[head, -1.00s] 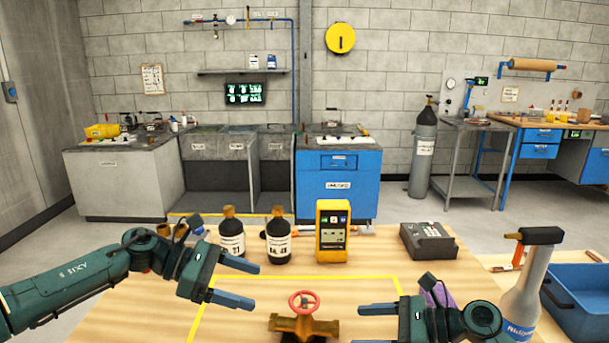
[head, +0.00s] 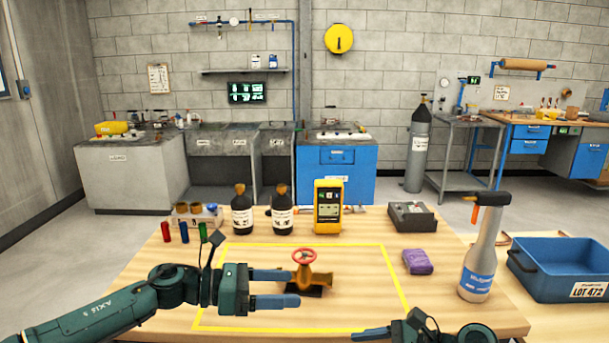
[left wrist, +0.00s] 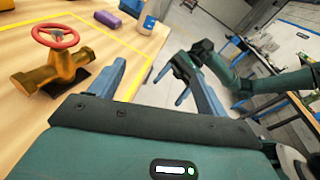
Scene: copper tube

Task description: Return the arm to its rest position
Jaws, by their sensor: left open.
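My left gripper (head: 276,288) is open and empty over the wooden table, just left of and in front of a brass valve (head: 312,279) with a red handwheel. Its two blue-tipped fingers point right; I cannot tell whether they touch the valve. In the left wrist view the valve (left wrist: 62,68) lies left of the open fingers (left wrist: 165,80), with nothing between them. My right gripper (head: 375,335) is at the bottom edge, partly cut off. It also shows in the left wrist view (left wrist: 172,84), with its fingers apart. No copper tube is clearly visible.
A yellow outline (head: 388,262) surrounds the valve. Two dark bottles (head: 282,213), a yellow meter (head: 328,206) and a grey device (head: 413,216) stand behind. A purple block (head: 417,261), spray bottle (head: 482,255) and blue bin (head: 565,268) are at right.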

